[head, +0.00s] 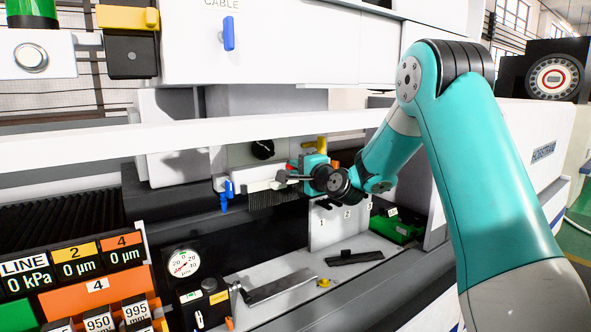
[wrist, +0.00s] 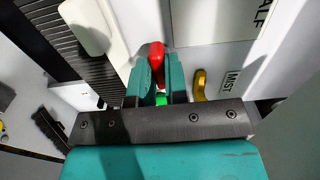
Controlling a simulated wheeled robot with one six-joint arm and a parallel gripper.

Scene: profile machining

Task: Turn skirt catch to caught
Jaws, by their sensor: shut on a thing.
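A red catch handle (wrist: 156,54) stands between my fingers in the wrist view, against a pale machine panel. I take it to be the skirt catch, but no label on it can be read. My gripper (wrist: 157,76) has its two teal fingers closed on the handle from both sides. A small green patch (wrist: 161,99) shows between the fingers below it. In the head view my gripper (head: 314,164) is at the machine's recess, under the white rail. A little red shows beside it there, and my wrist hides most of the catch.
A yellow lever (wrist: 200,85) beside the MIST label (wrist: 232,80) is close to the right of my fingers. In the head view, a blue lever (head: 228,189) hangs left of my gripper. A dial gauge (head: 183,263) and a green block (head: 397,228) are lower down.

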